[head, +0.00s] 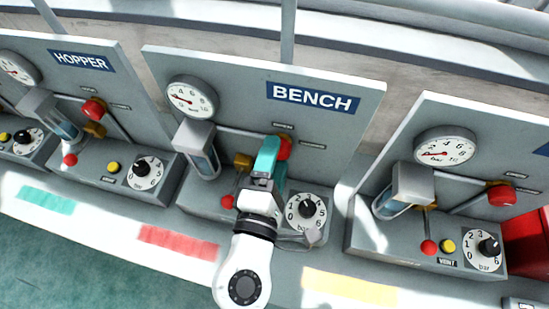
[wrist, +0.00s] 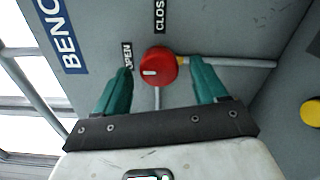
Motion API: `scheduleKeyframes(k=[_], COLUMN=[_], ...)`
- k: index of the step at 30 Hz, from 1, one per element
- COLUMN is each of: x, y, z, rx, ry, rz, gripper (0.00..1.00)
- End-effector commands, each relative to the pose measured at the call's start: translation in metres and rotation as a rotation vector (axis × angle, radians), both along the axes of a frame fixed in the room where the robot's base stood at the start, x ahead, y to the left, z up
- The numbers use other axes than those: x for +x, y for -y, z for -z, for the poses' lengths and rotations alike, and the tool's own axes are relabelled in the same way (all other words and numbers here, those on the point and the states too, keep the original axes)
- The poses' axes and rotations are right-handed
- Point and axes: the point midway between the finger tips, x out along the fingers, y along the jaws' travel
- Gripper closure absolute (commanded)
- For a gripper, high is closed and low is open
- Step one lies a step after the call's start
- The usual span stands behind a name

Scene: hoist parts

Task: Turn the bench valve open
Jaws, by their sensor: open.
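The bench valve is a round red knob (head: 285,148) on the grey panel marked BENCH (head: 230,75), partly hidden behind my gripper in the head view. In the wrist view the red knob (wrist: 160,62) lies between the fingertips. A short white mark on it points left. An OPEN label (wrist: 127,55) is left of the knob and a cut-off CLOS label (wrist: 160,15) is above it. My gripper (head: 275,158) has teal fingers, spread open on both sides of the knob. In the wrist view my gripper (wrist: 160,68) shows gaps between fingers and knob.
The bench gauge (head: 191,97) and a grey filter housing (head: 197,148) stand left of my gripper. A black dial (head: 306,210) and a small red knob (head: 227,201) are below. The HOPPER panel (head: 60,85) and another similar panel (head: 430,120) flank it.

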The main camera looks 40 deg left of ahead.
Motion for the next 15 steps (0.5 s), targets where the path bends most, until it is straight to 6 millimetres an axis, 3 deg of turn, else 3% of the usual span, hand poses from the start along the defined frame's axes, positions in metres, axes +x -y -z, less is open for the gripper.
scheduleKeyframes(k=[8,15], x=[-0.009,-0.047], y=[0.006,0.029], z=[0.002,0.004], rx=[0.000,0.000], ry=[-0.002,-0.003], rz=[-0.001,-0.002], gripper=[0.29,0.29])
